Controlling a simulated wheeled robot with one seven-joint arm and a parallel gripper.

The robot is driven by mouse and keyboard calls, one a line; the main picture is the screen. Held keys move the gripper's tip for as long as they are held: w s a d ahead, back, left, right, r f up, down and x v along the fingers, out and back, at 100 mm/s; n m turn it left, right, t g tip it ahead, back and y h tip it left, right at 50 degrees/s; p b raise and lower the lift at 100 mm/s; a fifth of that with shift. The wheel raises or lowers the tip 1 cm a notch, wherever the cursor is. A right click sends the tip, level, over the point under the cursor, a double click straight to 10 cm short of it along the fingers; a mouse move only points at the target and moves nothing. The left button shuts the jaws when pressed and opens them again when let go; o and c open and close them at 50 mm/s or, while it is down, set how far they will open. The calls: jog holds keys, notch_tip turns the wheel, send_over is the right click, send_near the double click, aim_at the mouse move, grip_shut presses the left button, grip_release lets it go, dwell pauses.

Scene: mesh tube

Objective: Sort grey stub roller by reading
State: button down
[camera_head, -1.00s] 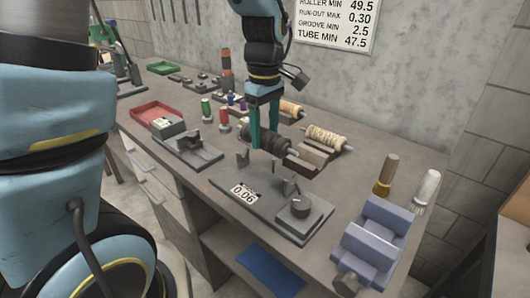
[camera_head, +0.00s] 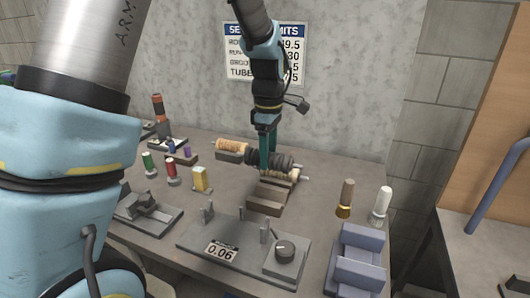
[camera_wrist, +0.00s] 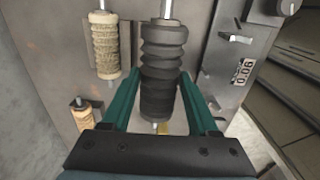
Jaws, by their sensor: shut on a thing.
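The grey stub roller (camera_head: 273,161) is dark, with a ribbed, grooved body and a metal shaft end. My gripper (camera_head: 268,158) is shut on it from above, with one teal finger on each side. The wrist view shows the roller (camera_wrist: 163,65) lying lengthwise between the fingers. It is near the brown cradle blocks (camera_head: 266,199); whether it touches them I cannot tell. The limits sign (camera_head: 292,58) on the wall is partly hidden by my arm.
A cream wound roller (camera_head: 232,147) lies behind, left of the held roller. A blue-grey vise-like block (camera_head: 358,262) and two brushes (camera_head: 346,198) are on the right. Bench between gauge and brushes is clear.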

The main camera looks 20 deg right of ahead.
jog(key=shift+f+b, duration=2.6)
jog(key=shift+f, duration=1.3)
jog(key=shift+f+b, duration=0.65)
jog(key=shift+f, duration=0.7)
jog(key=shift+p, duration=0.4)
jog(key=shift+c, duration=0.4)
grip_release()
notch_tip(320, 180, up, 11)
jog(key=shift+f+b, duration=0.1)
jog(key=shift+b, duration=0.8)
jog(key=shift+r+p, duration=3.2)
jog(key=shift+r, duration=0.3)
